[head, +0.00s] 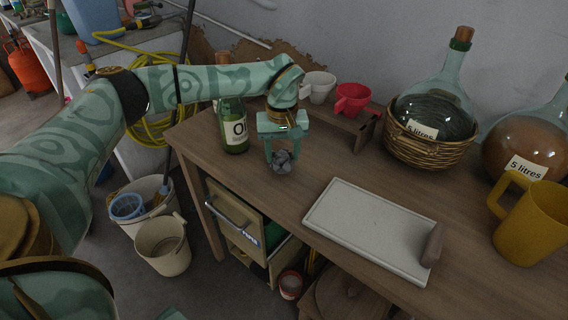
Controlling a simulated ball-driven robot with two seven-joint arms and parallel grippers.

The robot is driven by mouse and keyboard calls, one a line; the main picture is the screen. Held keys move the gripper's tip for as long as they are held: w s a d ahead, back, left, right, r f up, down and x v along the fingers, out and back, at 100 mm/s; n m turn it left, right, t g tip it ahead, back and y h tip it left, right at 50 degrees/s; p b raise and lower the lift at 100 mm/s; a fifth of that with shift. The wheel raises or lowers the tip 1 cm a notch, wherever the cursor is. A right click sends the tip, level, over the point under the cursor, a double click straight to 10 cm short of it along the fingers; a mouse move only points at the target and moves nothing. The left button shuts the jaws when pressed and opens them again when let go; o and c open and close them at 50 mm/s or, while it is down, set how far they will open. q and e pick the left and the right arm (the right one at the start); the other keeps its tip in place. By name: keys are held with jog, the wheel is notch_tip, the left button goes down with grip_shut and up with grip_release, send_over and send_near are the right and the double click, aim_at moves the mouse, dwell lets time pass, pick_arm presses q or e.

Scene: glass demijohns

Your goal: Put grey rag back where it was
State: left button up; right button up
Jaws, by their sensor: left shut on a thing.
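The grey rag (281,161) is a small crumpled grey bundle above the wooden table, near its left end. My left gripper (282,153) points down and is shut on the rag. I cannot tell whether the rag touches the table top. The green bottle (232,128) with a white label stands just left of the gripper. My right gripper is not in view.
A white board (368,226) lies on the table (315,165), with a brown block (432,245) at its right end. A wicker-based demijohn (437,100), a second demijohn (533,133) and a yellow jug (532,222) stand right.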

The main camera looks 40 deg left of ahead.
aim_at(283, 161)
pick_arm(q)
notch_tip(283, 161, down, 4)
jog(key=shift+r+b, duration=0.2)
jog(key=shift+b, duration=0.5)
jog(key=shift+r, duration=0.1)
jog(key=o, duration=0.9)
